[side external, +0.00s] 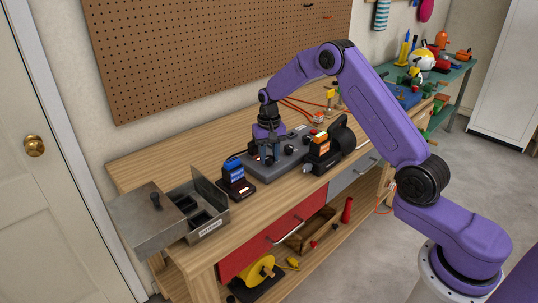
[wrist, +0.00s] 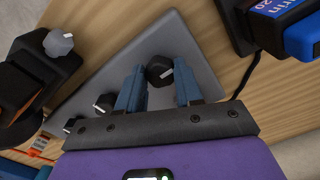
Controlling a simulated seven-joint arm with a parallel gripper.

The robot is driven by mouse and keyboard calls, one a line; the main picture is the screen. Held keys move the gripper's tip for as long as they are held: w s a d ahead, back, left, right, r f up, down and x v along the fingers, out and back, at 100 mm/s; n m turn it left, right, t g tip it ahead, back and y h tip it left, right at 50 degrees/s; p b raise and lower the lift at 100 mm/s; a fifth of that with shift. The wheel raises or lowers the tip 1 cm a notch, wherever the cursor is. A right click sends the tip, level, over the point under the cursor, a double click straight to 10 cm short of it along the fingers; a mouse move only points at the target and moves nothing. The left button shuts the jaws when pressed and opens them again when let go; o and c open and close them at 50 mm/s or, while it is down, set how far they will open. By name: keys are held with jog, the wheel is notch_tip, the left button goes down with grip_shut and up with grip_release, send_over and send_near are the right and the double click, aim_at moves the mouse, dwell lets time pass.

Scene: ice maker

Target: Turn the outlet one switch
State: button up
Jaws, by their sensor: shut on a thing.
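A grey switch box (side external: 252,169) with several black knobs lies on the wooden workbench, and its sloping grey face (wrist: 172,38) fills the middle of the wrist view. The outlet knob (wrist: 160,70), round and black with a white pointer line, is at the box's end between my fingers. My gripper (wrist: 161,84) is shut on this knob, with one blue finger on each side. In the side view my gripper (side external: 270,150) points down at the box and hides that knob. Two other black knobs (wrist: 104,102) (wrist: 72,124) sit in a row to the left in the wrist view.
A black device with blue blocks (side external: 236,180) stands close left of the box. A black device with an orange display (side external: 322,150) stands at its right. An open metal box (side external: 160,222) is at the bench's left end. Bare bench top (side external: 180,155) lies behind.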

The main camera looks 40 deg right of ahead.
aim_at(269, 157)
jog(key=o, duration=1)
jog(key=shift+o, duration=0.2)
jog(key=shift+r, duration=0.15)
notch_tip(269, 157, up, 17)
jog(key=shift+r, duration=0.1)
